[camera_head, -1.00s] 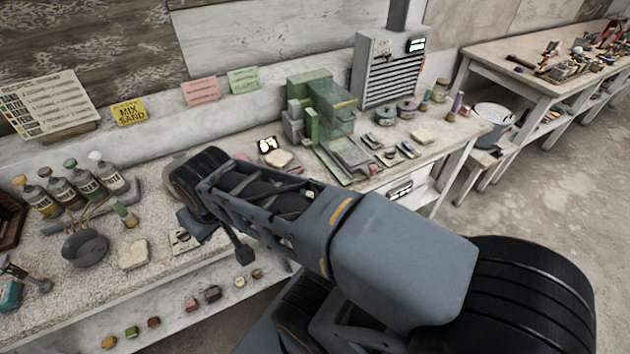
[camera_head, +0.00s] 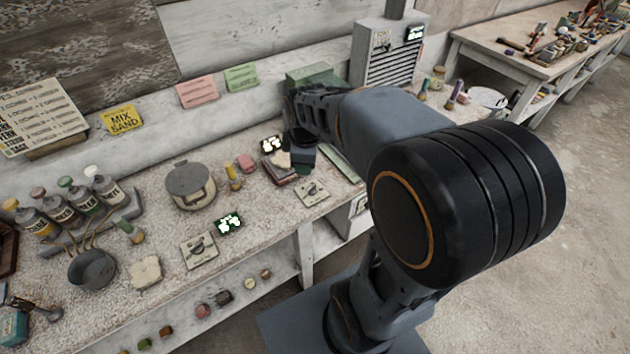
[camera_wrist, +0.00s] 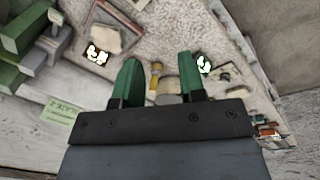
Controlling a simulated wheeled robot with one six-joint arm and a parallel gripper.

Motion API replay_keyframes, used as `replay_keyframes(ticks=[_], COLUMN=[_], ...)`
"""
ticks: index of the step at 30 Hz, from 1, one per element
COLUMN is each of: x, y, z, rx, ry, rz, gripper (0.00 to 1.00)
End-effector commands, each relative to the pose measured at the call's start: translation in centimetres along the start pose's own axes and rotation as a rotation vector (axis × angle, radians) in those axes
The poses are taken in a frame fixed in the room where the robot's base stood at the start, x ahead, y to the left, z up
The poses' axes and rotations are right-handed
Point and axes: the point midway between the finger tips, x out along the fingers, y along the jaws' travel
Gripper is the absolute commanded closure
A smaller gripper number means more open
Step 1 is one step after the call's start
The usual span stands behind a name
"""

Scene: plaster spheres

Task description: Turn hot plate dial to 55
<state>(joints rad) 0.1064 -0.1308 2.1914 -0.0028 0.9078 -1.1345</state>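In the head view two pale dial panels with dark dials lie on the bench. The left panel (camera_head: 199,250) is beside a lit display (camera_head: 229,223) and in front of a lidded pot (camera_head: 189,185). The right panel (camera_head: 312,192) is farther right, and another lit display (camera_head: 272,144) is behind it. I cannot tell which dial is the hot plate's, and the readings are too blurred to read. My gripper (camera_wrist: 160,72) has two green fingers apart, with nothing held. In the head view it is above the bench near the right panel, mostly hidden by my arm.
A green machine (camera_head: 308,76) stands at the back, partly behind my arm. A grey slatted cabinet (camera_head: 385,62) is right of it. Several bottles (camera_head: 65,208) and a dark bowl (camera_head: 92,268) are at the left. A yellow bottle (camera_head: 233,178) stands beside the pot.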

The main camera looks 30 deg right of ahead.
Motion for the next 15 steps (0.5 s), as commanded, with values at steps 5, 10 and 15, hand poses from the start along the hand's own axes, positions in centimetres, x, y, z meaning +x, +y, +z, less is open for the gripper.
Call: replay_keyframes(ticks=[5, 10, 15], x=[2.9, 5.4, 7.0], y=[4.0, 6.2, 7.3], z=[0.4, 1.0, 1.4], rx=[-0.414, -0.704, -0.863], ry=[-0.023, -0.013, 0.001], rz=[-0.085, -0.142, -0.173], gripper=[0.63, 0.63, 0.63])
